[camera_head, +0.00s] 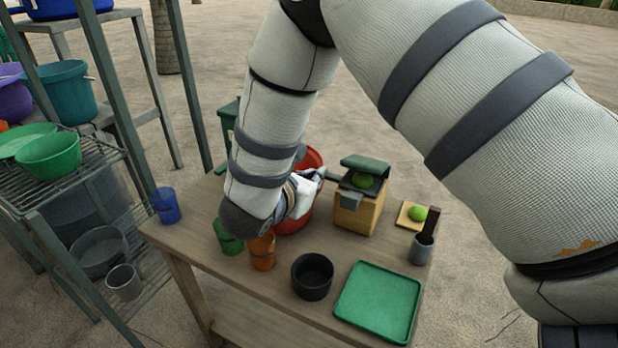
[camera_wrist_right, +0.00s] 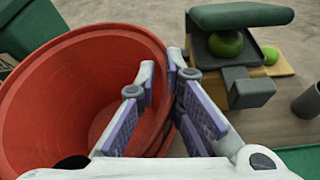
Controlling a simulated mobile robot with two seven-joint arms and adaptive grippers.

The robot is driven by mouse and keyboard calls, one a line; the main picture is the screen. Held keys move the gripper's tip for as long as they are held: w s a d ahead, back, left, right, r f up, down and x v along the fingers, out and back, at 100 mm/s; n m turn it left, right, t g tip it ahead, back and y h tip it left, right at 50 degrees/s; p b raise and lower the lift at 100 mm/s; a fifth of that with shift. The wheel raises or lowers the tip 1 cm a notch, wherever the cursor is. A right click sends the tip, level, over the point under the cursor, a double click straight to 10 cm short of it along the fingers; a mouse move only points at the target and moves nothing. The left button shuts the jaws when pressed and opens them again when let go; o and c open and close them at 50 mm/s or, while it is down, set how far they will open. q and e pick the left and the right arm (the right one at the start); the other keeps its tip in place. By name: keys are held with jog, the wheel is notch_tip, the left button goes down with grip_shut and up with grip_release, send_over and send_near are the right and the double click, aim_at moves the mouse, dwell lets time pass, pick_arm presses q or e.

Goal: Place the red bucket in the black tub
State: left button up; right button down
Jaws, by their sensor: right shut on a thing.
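The large red bucket (camera_head: 312,162) stands on the wooden table, partly hidden behind my right arm. In the right wrist view the red bucket (camera_wrist_right: 70,95) fills the left side, its open mouth facing the camera. My right gripper (camera_head: 310,182) is shut on its rim; in the wrist view the gripper (camera_wrist_right: 162,75) has one finger inside the wall and one outside. A small round black tub (camera_head: 312,278) stands empty near the table's front edge, apart from the bucket. My left gripper is not in view.
A green tray (camera_head: 378,302), a wooden box press (camera_head: 360,205) and a grey cup (camera_head: 421,250) are to the right. A blue cup (camera_head: 165,205) is at left, beside a rack (camera_head: 95,165) holding bowls and a larger dark tub.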

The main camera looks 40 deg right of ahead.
jog(key=c, duration=1.7)
grip_release()
